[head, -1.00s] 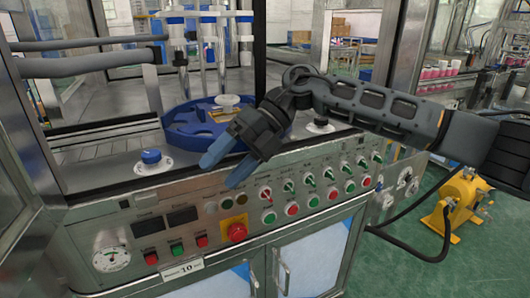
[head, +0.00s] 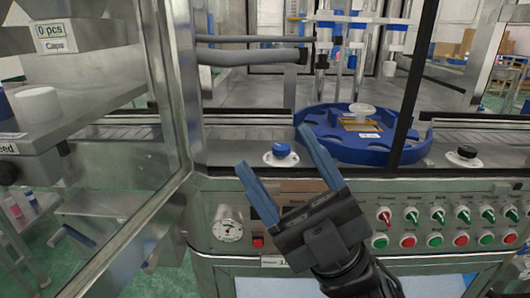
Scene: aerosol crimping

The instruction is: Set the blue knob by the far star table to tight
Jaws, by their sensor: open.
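The blue knob (head: 281,151) sits on a round white dial plate on the steel deck, in the middle of the head view. The blue star table (head: 350,150) stands to its right, with posts above it and a pale round piece on it. My gripper (head: 283,178) is open and empty, its two blue fingers pointing up toward the knob. The marks on the dial are too small to read.
A black knob (head: 466,153) sits on the deck at the right. Below runs a control panel (head: 450,195) with several switches and buttons. A steel door frame (head: 165,90) and a caps bin (head: 62,37) stand at the left. A dark upright post (head: 415,80) crosses the star table.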

